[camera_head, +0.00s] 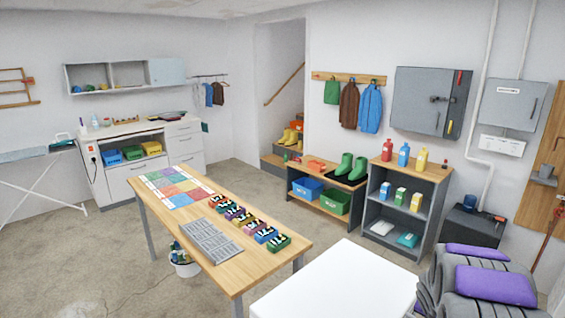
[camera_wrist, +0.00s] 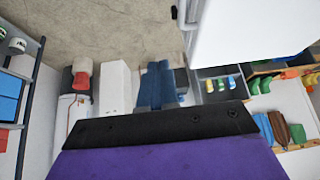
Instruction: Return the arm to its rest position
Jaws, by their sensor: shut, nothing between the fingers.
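My gripper (camera_wrist: 157,82) shows in the middle of the wrist view, its two blue-grey fingers together with nothing between them. Behind it, a black and purple surface fills the bottom of that view. The wrist view is turned over, with the floor at the top and the wall below. The fingers appear clear of other objects. I cannot make out the gripper in the head view.
A white surface (camera_head: 335,285) is close in front; it also shows in the wrist view (camera_wrist: 245,30). A wooden table (camera_head: 275,262) with colored trays stands left of it. A grey shelf (camera_head: 438,195) with bottles stands beyond. Concrete floor (camera_head: 85,260) is open at left.

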